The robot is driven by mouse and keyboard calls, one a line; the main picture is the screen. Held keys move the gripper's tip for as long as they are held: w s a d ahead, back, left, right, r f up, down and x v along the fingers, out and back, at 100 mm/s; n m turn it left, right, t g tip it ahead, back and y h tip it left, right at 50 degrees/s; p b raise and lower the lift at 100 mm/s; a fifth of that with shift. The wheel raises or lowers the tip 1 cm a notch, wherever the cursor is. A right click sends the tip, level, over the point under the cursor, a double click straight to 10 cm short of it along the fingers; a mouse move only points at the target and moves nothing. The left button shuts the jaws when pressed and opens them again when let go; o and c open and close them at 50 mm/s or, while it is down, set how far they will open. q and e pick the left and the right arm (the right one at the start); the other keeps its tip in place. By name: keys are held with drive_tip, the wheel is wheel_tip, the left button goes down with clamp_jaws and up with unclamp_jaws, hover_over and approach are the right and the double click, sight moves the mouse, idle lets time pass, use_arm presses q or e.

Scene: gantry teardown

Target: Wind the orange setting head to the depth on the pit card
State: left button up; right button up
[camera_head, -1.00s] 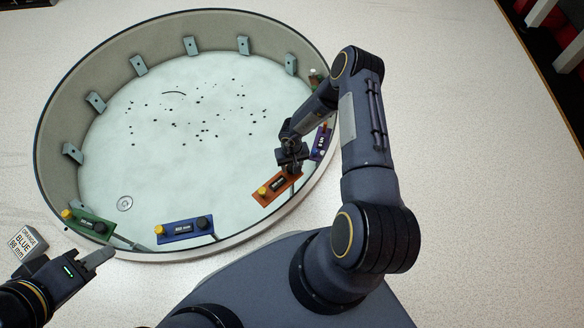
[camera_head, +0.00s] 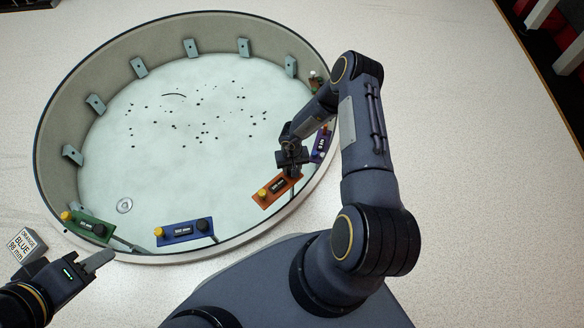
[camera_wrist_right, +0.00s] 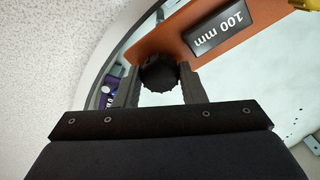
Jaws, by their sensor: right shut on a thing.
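The orange setting head (camera_head: 265,194) sits at the right front of the round pit's rim. In the right wrist view its orange plate (camera_wrist_right: 160,42) has a display (camera_wrist_right: 221,27) reading 100 mm and a black knob (camera_wrist_right: 158,74). My right gripper (camera_head: 290,160) is shut on this black knob, one finger on each side. The pit card (camera_head: 24,245) stands left of the pit; its text looks like ORANGE, BLUE and 98 mm, small and tilted. My left gripper (camera_head: 102,262) is just outside the pit's front left edge, right of the card; its finger gap is not clear.
A green head (camera_head: 92,225), a blue head (camera_head: 181,233) and a purple head (camera_head: 320,144) also sit along the pit rim (camera_head: 262,236). Grey brackets (camera_head: 139,66) line the far wall. The pale floor right of my right arm is clear.

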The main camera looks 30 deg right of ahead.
drive_tip(key=m, duration=0.5)
drive_tip(key=shift+p, duration=0.3)
drive_tip(key=m, duration=0.3)
drive_tip(key=shift+m, duration=0.3)
drive_tip(key=m, duration=0.4)
drive_tip(key=shift+p, duration=0.4)
drive_tip(key=shift+m, duration=2)
drive_tip(key=o, duration=0.7)
drive_tip(key=shift+r, duration=0.1)
